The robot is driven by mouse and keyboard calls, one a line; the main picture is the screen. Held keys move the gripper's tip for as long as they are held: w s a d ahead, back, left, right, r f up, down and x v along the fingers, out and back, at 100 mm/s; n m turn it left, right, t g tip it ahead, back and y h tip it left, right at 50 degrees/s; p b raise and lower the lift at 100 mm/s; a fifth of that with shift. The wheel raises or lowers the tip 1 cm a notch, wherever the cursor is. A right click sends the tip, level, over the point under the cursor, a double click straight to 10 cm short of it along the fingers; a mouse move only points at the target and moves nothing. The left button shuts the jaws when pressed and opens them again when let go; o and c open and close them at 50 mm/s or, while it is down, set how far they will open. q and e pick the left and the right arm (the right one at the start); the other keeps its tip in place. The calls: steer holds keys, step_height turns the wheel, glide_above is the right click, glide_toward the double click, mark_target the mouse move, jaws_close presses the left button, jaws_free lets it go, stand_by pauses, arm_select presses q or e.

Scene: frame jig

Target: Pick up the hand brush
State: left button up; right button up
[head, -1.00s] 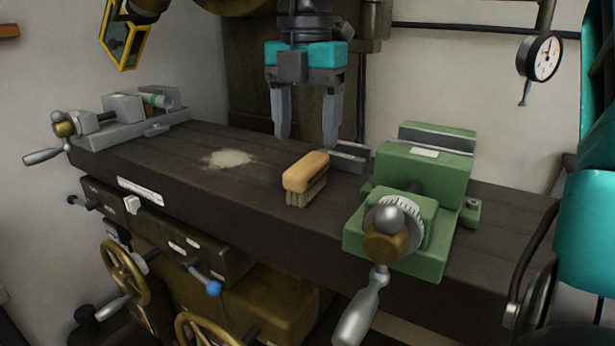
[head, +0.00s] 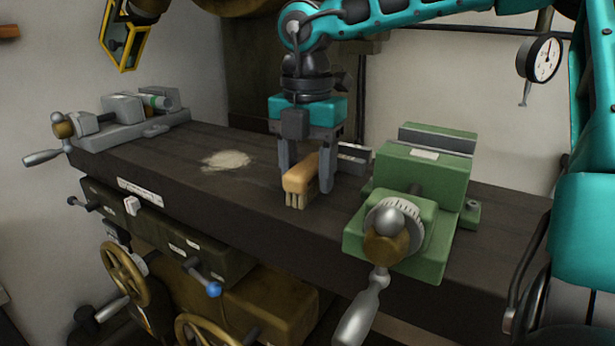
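The hand brush (head: 299,181) has a tan wooden back and pale bristles. It stands bristles down on the dark workbench, left of the green vise. My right gripper (head: 306,181) points straight down from above with its fingers astride the brush. One finger is on the left side, partly hidden behind the brush, and the other is on the right side. The fingers are apart; firm contact with the brush cannot be made out.
The green vise (head: 426,174) with its handle stands close to the right. A metal block (head: 353,158) lies just behind the brush. A grey vise (head: 128,120) sits at the far left. A pale dust pile (head: 227,160) lies left of the brush; the bench between is clear.

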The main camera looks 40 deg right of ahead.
mark_target(307, 162)
steer(key=c, duration=0.8)
steer(key=shift+r, duration=0.1)
step_height(307, 162, up, 10)
steer(key=shift+f, duration=0.1)
steer(key=o, duration=0.5)
steer(key=c, duration=0.3)
steer(key=shift+c, duration=0.2)
steer(key=shift+w, duration=0.1)
